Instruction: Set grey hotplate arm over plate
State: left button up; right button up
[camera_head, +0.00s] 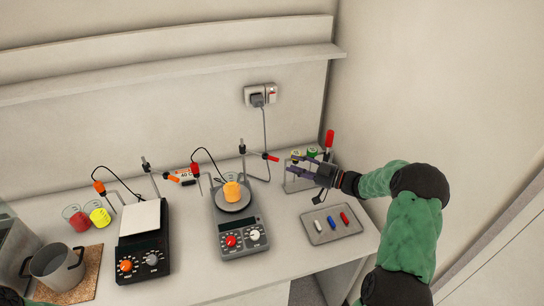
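The grey hotplate (241,240) stands mid-bench, with a red and a white knob. An orange-yellow beaker (232,191) sits on its round plate (234,206). Behind it rises a thin post with a dark clamp (242,147). Its arm, with a red end (270,157), points right, away from the plate. My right gripper (290,165) is right of that red end, in front of the vial rack (297,185). Its two purplish fingers point left and are apart, with nothing visible between them. Contact with the arm's end cannot be told. My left gripper is not in view.
A black hotplate (143,257) with a white square plate stands left, near red and yellow beakers (98,214). A steel pot (57,268) is farther left. A tray (332,225) with small coloured pieces lies front right. A cable hangs from the wall socket (260,95).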

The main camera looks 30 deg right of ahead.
aim_at(273, 158)
jog(key=x, duration=0.8)
jog(key=shift+w+a, duration=0.3)
jog(key=shift+r, duration=0.15)
grip_shut()
